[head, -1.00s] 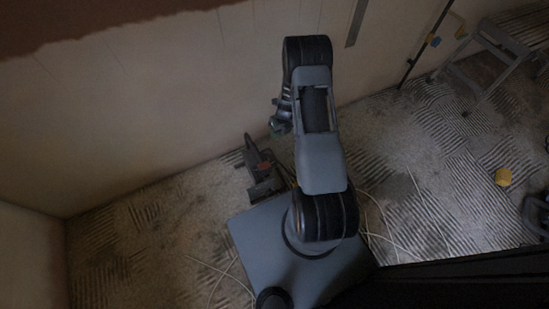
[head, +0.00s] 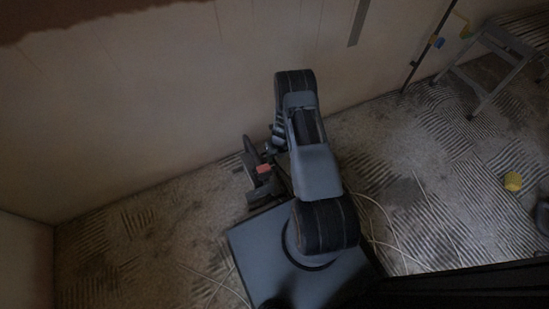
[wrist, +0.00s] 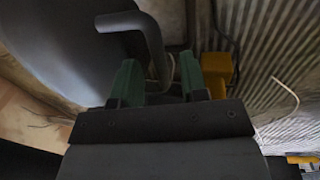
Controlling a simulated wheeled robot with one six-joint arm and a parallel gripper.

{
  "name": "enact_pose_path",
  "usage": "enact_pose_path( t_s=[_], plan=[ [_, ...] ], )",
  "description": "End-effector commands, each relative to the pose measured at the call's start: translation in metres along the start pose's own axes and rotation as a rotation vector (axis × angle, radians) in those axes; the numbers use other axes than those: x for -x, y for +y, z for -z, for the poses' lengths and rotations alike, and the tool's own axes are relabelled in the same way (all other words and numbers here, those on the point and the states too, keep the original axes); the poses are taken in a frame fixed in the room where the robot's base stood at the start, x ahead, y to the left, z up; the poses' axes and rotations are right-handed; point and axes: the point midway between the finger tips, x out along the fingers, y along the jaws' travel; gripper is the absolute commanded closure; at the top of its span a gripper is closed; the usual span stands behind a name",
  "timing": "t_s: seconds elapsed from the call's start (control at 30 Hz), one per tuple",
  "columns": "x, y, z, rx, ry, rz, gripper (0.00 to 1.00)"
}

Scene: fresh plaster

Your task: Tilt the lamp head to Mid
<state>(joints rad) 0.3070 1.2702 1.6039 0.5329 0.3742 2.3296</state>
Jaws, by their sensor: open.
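The lamp (head: 256,168) stands on the floor near the wall in the head view, dark with a small reddish patch, partly behind my arm. In the wrist view the lamp head (wrist: 60,55) is a large dark rounded shape at the upper left. A bent grey handle (wrist: 155,45) sticks out from it and turns down between my fingers. My gripper (wrist: 172,65) is open, with green fingers on either side of the handle's end. I cannot tell whether either finger touches it. The angle marks of the tilt are not visible.
A yellow part (wrist: 219,68) is behind the right finger. Pale cables (head: 385,225) lie on the streaked floor beside my base. A stepladder (head: 490,65) stands at the upper right, and a small yellow object (head: 513,181) lies on the floor. The wall is close behind the lamp.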

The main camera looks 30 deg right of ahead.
Motion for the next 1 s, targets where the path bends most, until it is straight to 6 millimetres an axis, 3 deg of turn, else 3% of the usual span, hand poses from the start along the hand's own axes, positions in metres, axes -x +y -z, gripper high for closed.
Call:
enact_pose_path(
  t_s=[0.4, 0.8, 1.0],
  plan=[
    [-0.0052, 0.0003, 0.0003, 0.0, 0.001, 0.0, 0.6],
    [-0.0051, 0.0002, 0.0003, 0.0, 0.001, -0.001, 0.98],
    [-0.0051, 0.0003, 0.0003, 0.0, 0.001, -0.001, 1.0]
  ],
)
